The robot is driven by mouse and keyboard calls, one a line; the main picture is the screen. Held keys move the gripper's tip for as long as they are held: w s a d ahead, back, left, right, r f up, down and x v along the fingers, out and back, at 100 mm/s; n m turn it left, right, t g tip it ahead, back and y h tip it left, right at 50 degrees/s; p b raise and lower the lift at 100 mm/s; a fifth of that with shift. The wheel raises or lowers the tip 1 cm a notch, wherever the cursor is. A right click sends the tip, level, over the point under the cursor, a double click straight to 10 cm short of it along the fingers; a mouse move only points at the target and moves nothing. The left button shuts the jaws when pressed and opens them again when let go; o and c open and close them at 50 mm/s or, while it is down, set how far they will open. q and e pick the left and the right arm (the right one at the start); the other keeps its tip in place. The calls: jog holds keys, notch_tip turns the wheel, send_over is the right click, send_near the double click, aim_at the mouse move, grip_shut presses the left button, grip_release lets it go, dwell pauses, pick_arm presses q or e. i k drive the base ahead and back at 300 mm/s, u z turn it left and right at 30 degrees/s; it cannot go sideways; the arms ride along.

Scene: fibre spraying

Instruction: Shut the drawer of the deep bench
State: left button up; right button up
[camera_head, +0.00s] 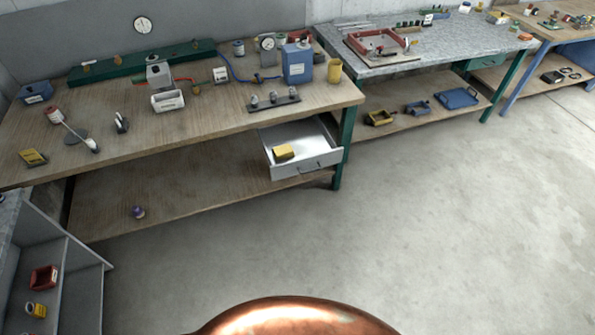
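The deep bench appears to be the wooden-topped bench (210,125) on the left, with a green leg at its front right corner. Its white drawer (325,161) is pulled out under the right end of the top. A yellow item (284,152) lies inside the drawer. The drawer's grey front, with a handle, faces the open floor. Neither of my grippers shows in the head view.
Several tools and a blue canister (297,63) stand on the wooden bench. A grey-topped bench (430,50) stands to the right. A grey shelf unit (80,285) is at lower left. The concrete floor (440,220) before the drawer is clear.

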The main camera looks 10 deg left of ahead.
aim_at(314, 146)
jog(key=u, duration=0.55)
jog(key=i, duration=1.4)
jog(key=z, duration=0.6)
